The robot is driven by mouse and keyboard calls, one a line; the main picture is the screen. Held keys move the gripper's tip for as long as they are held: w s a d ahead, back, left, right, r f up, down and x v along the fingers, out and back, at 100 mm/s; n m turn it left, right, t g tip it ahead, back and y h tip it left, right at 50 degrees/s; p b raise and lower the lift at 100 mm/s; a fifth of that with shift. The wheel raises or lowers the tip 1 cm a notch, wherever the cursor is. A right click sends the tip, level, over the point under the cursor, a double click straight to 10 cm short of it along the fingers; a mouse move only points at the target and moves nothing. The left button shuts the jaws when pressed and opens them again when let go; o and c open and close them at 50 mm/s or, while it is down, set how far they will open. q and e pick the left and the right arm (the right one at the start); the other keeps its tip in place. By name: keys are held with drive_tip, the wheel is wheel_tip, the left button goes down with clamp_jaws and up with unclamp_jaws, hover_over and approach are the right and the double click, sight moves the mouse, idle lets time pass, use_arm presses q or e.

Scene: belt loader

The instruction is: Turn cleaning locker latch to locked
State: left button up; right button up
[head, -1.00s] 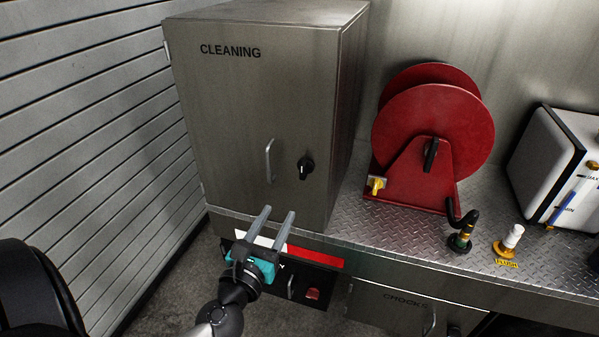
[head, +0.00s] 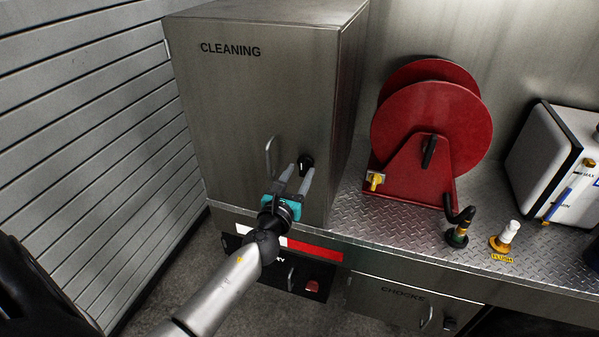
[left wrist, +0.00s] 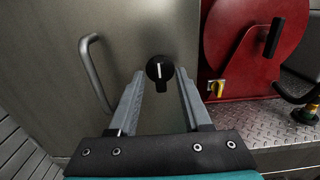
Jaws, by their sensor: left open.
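The grey metal cleaning locker (head: 235,95) stands on the bench with its door shut. Its black latch knob (head: 306,161) is on the door, right of the bar handle (head: 269,157). In the left wrist view the knob (left wrist: 160,68) shows a white mark that looks near upright, with its grip part pointing down. My left gripper (head: 298,170) is open and empty, its fingers pointing at the knob. In the left wrist view the knob sits between and just beyond the fingertips; I see no contact. My right gripper is not in view.
A red hose reel (head: 432,130) with a yellow valve (head: 375,181) stands right of the locker. Black and yellow fittings (head: 458,238) and a white tank (head: 550,160) are farther right. Drawers lie under the bench edge. A slatted wall (head: 90,120) bounds the left.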

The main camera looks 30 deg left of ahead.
use_arm(q)
drive_tip(key=shift+w, duration=0.4)
clamp_jaws()
idle(0.4)
